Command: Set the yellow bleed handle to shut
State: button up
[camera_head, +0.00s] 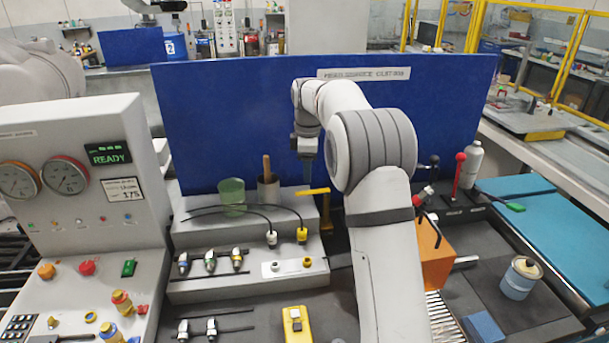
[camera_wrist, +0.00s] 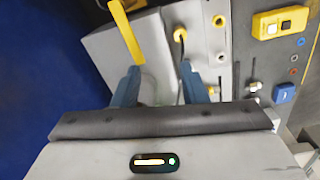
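The yellow bleed handle (camera_head: 313,191) is a flat bar lying roughly level on top of a yellow post (camera_head: 327,214), near the right end of the grey stepped bench unit. In the wrist view the handle (camera_wrist: 127,33) runs from the top edge down to just beside the left fingertip. My gripper (camera_head: 307,178) points down just above the handle in the head view. In the wrist view its two blue fingers (camera_wrist: 160,73) are apart with nothing held between them. Whether a finger touches the handle I cannot tell. My arm hides part of the area right of the post.
A blue panel (camera_head: 235,120) stands close behind. Black cables with white and yellow plugs (camera_head: 302,236) lie in front. An orange block (camera_head: 436,255) and red-knobbed lever (camera_head: 459,172) are right.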

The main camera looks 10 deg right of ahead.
aim_at(304, 192)
jog(key=shift+w+a+f+n+p, duration=0.1)
jog(key=shift+w+f+n+p, duration=0.55)
jog(key=shift+f, duration=0.9)
jog(key=shift+w+f+n+p, duration=0.35)
jog(key=shift+w+f, duration=0.6)
jog(key=shift+f, duration=0.65)
jog(key=shift+w+a+f+n+p, duration=0.1)
jog(key=shift+w+f+n+p, duration=0.55)
jog(key=shift+f, duration=0.9)
jog(key=shift+w+m, duration=0.15)
jog(key=shift+m, duration=0.1)
grip_shut()
jog(key=shift+d, duration=0.15)
